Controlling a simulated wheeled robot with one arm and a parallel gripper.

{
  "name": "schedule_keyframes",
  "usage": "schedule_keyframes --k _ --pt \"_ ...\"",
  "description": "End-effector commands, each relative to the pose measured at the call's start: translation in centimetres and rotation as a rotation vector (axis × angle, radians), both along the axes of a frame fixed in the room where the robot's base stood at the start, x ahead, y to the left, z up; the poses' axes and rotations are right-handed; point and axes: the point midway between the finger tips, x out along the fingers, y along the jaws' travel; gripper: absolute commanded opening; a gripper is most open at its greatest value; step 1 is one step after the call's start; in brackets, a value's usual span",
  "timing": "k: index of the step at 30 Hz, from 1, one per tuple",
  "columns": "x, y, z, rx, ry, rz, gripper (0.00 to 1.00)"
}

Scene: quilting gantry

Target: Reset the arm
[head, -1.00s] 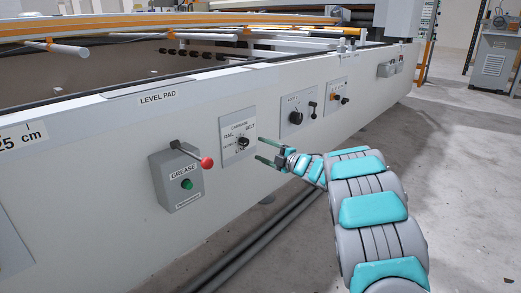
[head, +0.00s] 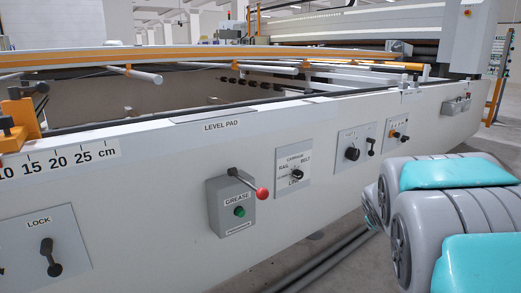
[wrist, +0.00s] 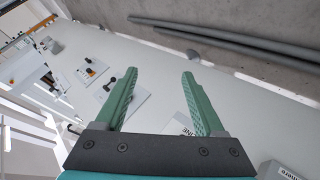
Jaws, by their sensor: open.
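My gripper (wrist: 160,97) shows in the wrist view with its two green fingers spread apart and nothing between them. Beyond the fingers is the white side panel (wrist: 166,80) of the gantry, seen tilted, with control plates on it. In the head view my arm is at the right edge, folded close to the camera, and the gripper itself is hidden there. The carriage selector plate (head: 293,185) and the grease box (head: 222,222) with its red-knobbed lever (head: 262,193) are left of my arm, apart from it.
The lock lever (head: 49,258) is at the lower left, below a centimetre scale (head: 60,161). More knobs and switches (head: 352,153) sit on the panel near my arm. Dark pipes (head: 318,268) run along the floor below the panel; they also show in the wrist view (wrist: 225,37).

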Motion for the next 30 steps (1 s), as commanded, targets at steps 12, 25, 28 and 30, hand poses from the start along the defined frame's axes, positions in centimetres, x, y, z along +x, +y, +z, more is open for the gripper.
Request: schedule_keyframes --k 12,25,28,30 --pt "-25.2 9.9 -7.0 0.386 0.49 -0.346 0.71" --pt "-40.3 17.2 -8.7 0.531 0.832 -0.437 0.71" --pt "-40.9 17.4 -6.5 0.535 0.846 -0.442 0.71" --pt "-40.8 17.4 -5.3 0.535 0.844 -0.442 0.71"
